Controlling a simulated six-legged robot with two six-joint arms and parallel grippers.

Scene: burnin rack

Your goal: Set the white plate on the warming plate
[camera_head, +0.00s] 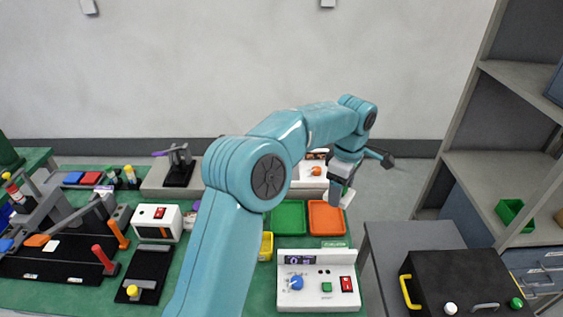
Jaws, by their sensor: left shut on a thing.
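My left arm reaches up from the bottom middle and bends down at the wrist. My left gripper (341,196) points downward above the right end of the green bench, near the orange tray. It is shut on a thin white piece, apparently the white plate (348,198), of which only a pale edge shows; the gripper hides the rest. Behind the gripper stands a white unit with an orange knob (316,171), possibly the warming plate. My arm hides part of it, and its top is not clear. My right gripper is not in view.
Green (288,218) and orange (326,219) trays lie below the gripper. A white control box (317,288) with a blue knob stands in front. Levers and fixtures crowd the left bench. At right are a black case (465,280) and a grey shelf (500,165).

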